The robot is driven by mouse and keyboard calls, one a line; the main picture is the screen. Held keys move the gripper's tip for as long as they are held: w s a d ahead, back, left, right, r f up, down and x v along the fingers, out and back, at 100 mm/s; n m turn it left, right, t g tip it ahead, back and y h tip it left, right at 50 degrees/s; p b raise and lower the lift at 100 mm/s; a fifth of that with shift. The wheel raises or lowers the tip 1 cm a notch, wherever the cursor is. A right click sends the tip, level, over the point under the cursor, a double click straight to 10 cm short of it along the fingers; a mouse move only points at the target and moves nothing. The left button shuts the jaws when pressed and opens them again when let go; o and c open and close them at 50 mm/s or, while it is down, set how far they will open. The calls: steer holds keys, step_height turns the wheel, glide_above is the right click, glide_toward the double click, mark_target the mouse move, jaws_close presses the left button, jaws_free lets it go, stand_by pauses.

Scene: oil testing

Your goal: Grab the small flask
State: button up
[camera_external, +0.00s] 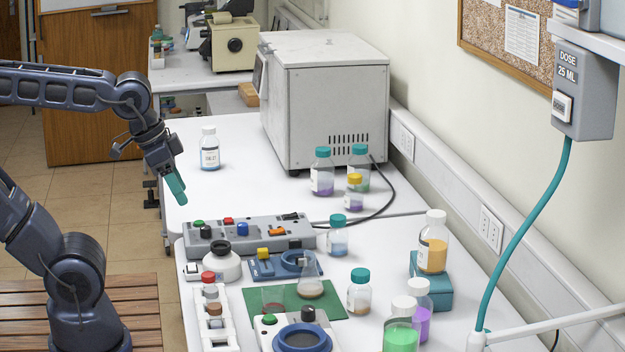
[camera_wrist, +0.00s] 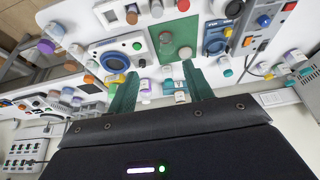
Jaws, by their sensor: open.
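A small conical flask (camera_external: 311,284) of clear glass with brown liquid in its bottom stands upright on a green mat (camera_external: 333,302). A low glass vessel with reddish-brown contents (camera_external: 273,300) is at the mat's left. My gripper (camera_external: 176,190), with teal fingers, hangs in the air at the left edge of the bench, well to the left of and above the flask. In the wrist view my gripper (camera_wrist: 160,82) has its fingers wide apart with nothing held between them.
Several capped bottles stand right of the mat, including one with a teal cap (camera_external: 359,292). A control box (camera_external: 250,236) with coloured buttons lies behind. A blue-ringed device (camera_external: 303,335) stands in front. A white rack (camera_external: 213,322) is at left.

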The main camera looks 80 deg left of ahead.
steer(key=m+h, duration=0.2)
steer(key=m, duration=0.3)
glide_toward(309, 252)
steer(key=w, duration=0.1)
steer(key=shift+g, duration=0.3)
steer(key=shift+x, duration=5.9)
steer(key=shift+s, duration=0.1)
jaws_close()
